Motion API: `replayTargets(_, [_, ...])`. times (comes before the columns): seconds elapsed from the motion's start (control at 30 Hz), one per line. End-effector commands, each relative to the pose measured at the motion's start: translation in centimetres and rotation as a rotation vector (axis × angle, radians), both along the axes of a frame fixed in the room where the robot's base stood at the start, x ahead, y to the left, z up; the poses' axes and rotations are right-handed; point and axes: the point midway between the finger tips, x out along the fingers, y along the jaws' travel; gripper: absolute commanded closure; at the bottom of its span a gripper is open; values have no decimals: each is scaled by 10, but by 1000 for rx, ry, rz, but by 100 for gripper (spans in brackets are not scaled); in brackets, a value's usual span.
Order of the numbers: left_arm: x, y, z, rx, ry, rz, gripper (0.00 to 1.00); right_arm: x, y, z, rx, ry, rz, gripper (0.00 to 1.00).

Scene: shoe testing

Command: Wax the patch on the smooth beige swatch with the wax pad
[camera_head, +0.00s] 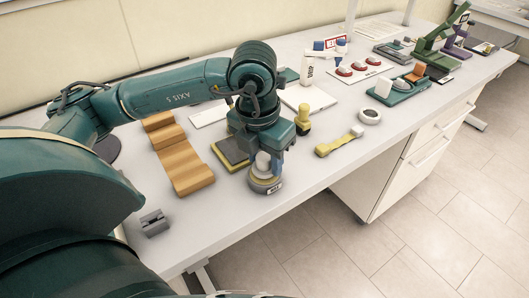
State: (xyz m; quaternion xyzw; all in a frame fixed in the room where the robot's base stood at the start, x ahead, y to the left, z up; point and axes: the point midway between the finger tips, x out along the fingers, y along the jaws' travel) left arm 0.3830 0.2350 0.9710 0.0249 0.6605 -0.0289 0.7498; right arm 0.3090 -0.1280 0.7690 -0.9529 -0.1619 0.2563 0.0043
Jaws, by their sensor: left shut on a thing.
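My left gripper (265,166) points down near the table's front edge and is shut on a pale, rounded knob, which looks like the wax pad (263,160). Directly below it is a low, round grey tin (266,186) with a small label on its front. I cannot tell whether the pad touches the tin. A dark flat piece with a yellowish edge (231,153) lies just left of the gripper, partly hidden by it. I cannot pick out the smooth beige swatch or its patch for sure. My right gripper is not in view.
A tan stepped block (180,158) and a small grey metal block (153,223) are to the left. A yellow stamp-like tool (303,121), a yellow-handled brush (339,142) and a white ring (370,116) lie right. Table (232,205) is clear left of the tin.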

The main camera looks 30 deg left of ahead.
Motion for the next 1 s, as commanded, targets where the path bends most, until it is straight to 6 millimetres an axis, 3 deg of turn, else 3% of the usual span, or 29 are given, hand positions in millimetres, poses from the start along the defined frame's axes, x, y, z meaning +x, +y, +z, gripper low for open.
replayTargets(0.53, [0, 0, 0, 0, 0, 0, 76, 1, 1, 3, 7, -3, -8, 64])
replayTargets(1.0, [0, 0, -4, 0, 0, 0, 76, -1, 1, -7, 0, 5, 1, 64])
